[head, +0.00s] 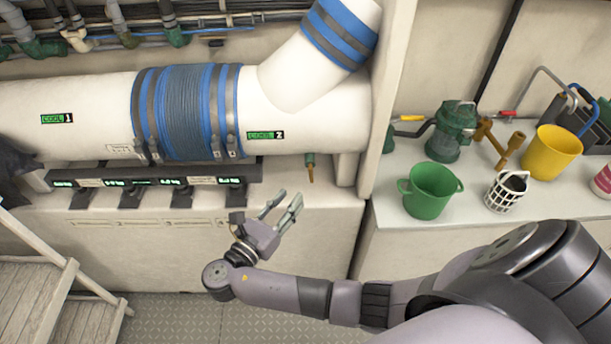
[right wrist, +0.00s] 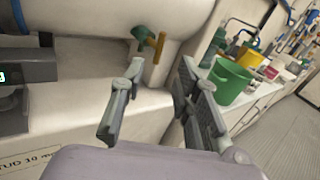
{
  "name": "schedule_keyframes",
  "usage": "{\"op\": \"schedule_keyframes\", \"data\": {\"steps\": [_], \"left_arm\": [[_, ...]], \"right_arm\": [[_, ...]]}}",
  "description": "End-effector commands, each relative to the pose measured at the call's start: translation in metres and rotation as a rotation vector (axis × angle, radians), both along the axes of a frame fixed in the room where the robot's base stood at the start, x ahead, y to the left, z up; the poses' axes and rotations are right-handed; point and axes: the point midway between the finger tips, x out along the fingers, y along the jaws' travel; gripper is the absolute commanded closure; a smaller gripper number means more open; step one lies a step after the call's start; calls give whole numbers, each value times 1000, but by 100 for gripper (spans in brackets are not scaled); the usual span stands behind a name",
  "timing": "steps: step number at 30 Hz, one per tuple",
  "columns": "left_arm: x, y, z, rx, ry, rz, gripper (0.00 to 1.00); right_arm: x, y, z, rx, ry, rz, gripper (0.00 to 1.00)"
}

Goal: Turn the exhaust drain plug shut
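The exhaust drain plug (head: 310,167) hangs under the right end of the large white exhaust pipe (head: 330,110) in the head view. It has a green body and a small brass-coloured handle. In the right wrist view the green drain plug (right wrist: 139,32) with its brass handle (right wrist: 157,46) shows above and beyond the fingers. My right gripper (head: 282,210) is open and empty, below and a little left of the plug, apart from it. Its two spread fingers also show in the right wrist view (right wrist: 160,105). My left gripper is not in view.
A bench (head: 470,212) at right holds a green bucket (head: 432,192), a white basket (head: 506,192), a yellow bucket (head: 552,152) and a green strainer (head: 453,130). A partition post (head: 388,90) stands right of the plug. Wooden steps (head: 60,300) are at lower left.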

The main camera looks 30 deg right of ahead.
Motion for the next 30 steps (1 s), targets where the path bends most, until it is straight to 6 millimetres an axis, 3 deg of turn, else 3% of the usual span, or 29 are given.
{"op": "schedule_keyframes", "data": {"steps": [6,12,25,30], "left_arm": [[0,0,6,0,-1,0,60],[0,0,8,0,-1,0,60],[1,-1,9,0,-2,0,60],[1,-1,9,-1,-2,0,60]], "right_arm": [[20,-43,2,-3,-1,-1,70],[31,-68,1,-1,-1,-1,70],[36,-78,0,1,0,0,70],[36,-78,0,1,0,0,81]]}}
